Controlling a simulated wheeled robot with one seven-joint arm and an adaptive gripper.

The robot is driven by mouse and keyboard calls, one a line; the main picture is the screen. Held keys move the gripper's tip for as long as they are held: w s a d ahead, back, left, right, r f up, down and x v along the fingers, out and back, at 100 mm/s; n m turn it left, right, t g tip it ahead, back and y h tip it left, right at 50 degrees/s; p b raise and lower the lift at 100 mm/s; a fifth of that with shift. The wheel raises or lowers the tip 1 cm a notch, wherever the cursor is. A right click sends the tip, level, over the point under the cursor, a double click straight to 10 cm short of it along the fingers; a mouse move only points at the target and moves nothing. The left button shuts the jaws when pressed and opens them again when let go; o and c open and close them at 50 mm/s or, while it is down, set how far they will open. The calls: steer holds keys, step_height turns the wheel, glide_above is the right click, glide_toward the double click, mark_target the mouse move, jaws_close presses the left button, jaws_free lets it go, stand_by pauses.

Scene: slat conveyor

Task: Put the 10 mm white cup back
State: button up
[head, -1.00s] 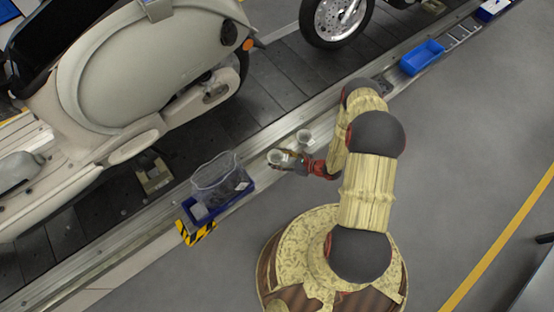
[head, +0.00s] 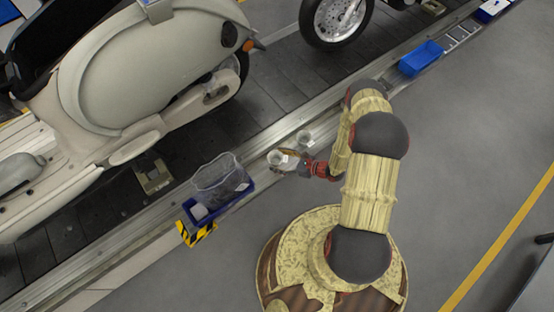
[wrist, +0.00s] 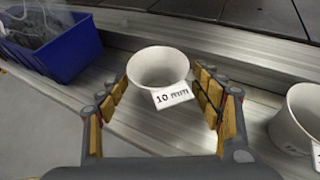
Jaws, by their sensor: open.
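The white cup labelled "10 mm" (wrist: 158,72) stands upright on the metal ledge beside the conveyor; it also shows in the head view (head: 275,159). My gripper (wrist: 160,84) is open, with one finger on each side of this cup in the wrist view. A gap shows on the right; contact on the left is hard to tell. In the head view my gripper (head: 290,160) is just right of the cup, over the ledge. The cup's label faces the wrist camera.
A second white cup (head: 304,137) stands close by on the ledge, right of my gripper in the wrist view (wrist: 297,122). A blue bin (head: 222,205) with a clear bag is on the left. Another blue bin (head: 421,58) lies farther along. A scooter (head: 150,80) stands on the conveyor.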

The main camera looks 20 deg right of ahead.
steer(key=p+v, duration=0.3)
steer(key=v, duration=0.7)
steer(key=w+r+n+g+y, duration=0.1)
steer(key=w+r+n+g, duration=0.2)
steer(key=r, duration=0.5)
steer(key=w+r+n+g+y, duration=0.15)
steer(key=r+n, duration=0.25)
steer(key=r, duration=0.5)
steer(key=a+r+n+g+h, duration=0.1)
steer(key=a+r+n+g, duration=0.2)
steer(key=r, duration=0.6)
steer(key=a+r+n+g+h, duration=0.1)
steer(key=a+r+n+h, duration=0.3)
steer(key=r, duration=0.6)
steer(key=s+r+n+t+h, duration=0.2)
steer(key=s+r+n, duration=0.4)
steer(key=s+r, duration=0.3)
steer(key=s+r+n+t+h, duration=0.2)
steer(key=s+r+n+h, duration=0.3)
steer(key=s+r, duration=0.5)
step_height(320, 180, up, 7)
steer(key=shift+s+a+r+n+t, duration=0.1)
steer(key=shift+s+a+n+t, duration=0.2)
steer(key=shift+n, duration=0.8)
steer(key=shift+w, duration=0.1)
steer(key=shift+r+p, duration=1)
